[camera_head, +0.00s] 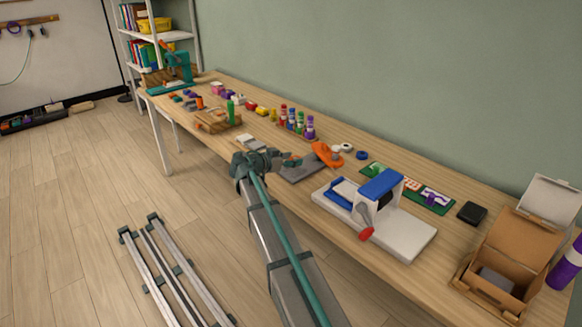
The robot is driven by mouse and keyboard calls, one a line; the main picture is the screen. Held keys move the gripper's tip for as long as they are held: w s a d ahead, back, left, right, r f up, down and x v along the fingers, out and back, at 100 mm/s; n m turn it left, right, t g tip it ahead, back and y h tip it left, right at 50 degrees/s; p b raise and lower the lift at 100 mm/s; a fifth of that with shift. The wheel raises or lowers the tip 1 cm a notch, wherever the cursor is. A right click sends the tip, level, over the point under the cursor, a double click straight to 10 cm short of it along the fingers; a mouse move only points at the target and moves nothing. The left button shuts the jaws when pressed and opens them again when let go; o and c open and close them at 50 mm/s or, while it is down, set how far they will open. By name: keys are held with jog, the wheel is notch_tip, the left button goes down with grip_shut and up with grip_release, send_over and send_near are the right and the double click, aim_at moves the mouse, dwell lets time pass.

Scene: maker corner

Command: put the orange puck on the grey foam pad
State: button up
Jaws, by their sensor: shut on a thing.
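My gripper (288,160) reaches over the long wooden table from the front, at the end of my arm. It is shut on a small orange thing (295,158), which looks like the orange puck; the fingers hide much of it. The grey foam pad (300,174) lies flat on the table just below and beside the fingertips, near the front edge. The puck shows at or over the pad's far left part. I cannot tell whether it touches the pad.
An orange dispenser-like object (325,152) stands right behind the pad. A white-and-blue machine with a red-knobbed crank (400,232) is to the right. Several coloured bottles (297,122) stand behind. An open cardboard box (500,262) is at the far right.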

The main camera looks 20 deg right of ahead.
aim_at(291, 173)
jog(key=shift+w+f, duration=0.3)
jog(key=shift+d+f+b, duration=0.1)
jog(key=shift+f+b, duration=0.25)
jog(key=shift+f, duration=1.15)
jog(key=shift+f, duration=0.2)
jog(key=o, duration=1.1)
jog(key=shift+r, duration=0.1)
jog(key=shift+o, duration=0.2)
jog(key=shift+r+p, duration=0.1)
jog(key=shift+p, duration=0.35)
jog(key=shift+a, duration=0.3)
jog(key=shift+o, duration=0.3)
jog(key=v, duration=1)
jog(key=shift+s+r+b, duration=0.15)
jog(key=shift+s+b, duration=0.1)
jog(key=shift+b, duration=0.15)
